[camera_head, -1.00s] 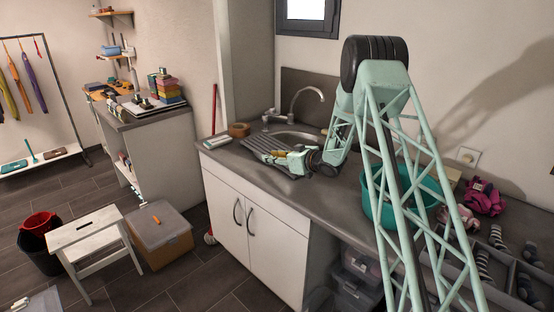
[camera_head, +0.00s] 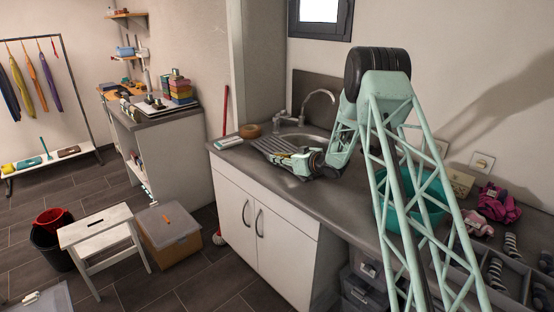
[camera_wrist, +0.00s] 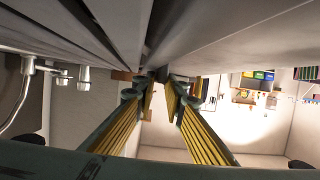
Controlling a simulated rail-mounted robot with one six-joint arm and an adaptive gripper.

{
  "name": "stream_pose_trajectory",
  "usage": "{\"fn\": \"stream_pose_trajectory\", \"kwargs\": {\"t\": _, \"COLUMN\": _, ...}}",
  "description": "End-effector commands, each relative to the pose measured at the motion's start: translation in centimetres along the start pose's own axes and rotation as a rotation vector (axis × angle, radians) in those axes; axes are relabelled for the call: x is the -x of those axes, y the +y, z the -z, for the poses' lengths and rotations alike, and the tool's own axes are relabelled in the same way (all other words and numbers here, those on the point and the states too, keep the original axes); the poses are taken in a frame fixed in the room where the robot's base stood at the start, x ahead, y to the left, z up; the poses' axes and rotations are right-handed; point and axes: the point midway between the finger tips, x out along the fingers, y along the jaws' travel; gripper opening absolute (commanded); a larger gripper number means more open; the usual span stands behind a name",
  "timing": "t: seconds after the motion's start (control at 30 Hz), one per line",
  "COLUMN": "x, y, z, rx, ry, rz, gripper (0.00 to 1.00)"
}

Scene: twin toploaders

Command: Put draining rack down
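The grey ribbed draining rack (camera_head: 270,146) is at the worktop beside the sink (camera_head: 309,132), at its left. My gripper (camera_head: 287,154) is at the rack's near right side, low over the counter. In the wrist view the rack (camera_wrist: 100,25) fills the top as long grey slats that run in to the fingertips. The yellow-padded fingers of my gripper (camera_wrist: 161,88) converge with a narrow gap, and the rack's edge appears pinched between the tips. Whether the rack's underside touches the worktop cannot be told.
A tap (camera_head: 320,97) rises behind the sink. A brown roll (camera_head: 251,130) and a pale flat item (camera_head: 227,142) lie at the counter's left end. A teal basin (camera_head: 425,200) stands to the right, partly behind my arm. The front counter strip is clear.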

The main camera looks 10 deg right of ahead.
Motion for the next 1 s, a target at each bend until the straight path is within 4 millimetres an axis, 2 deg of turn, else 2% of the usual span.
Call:
{"fn": "stream_pose_trajectory", "kwargs": {"t": 0.1, "x": 0.0, "y": 0.0, "z": 0.0, "rx": 0.000, "ry": 0.000, "rz": 0.000, "gripper": 0.00}}
{"fn": "stream_pose_trajectory", "kwargs": {"t": 1.0, "x": 1.2, "y": -0.9, "z": -0.4, "rx": 0.001, "ry": 0.001, "rz": 0.002, "gripper": 0.00}}
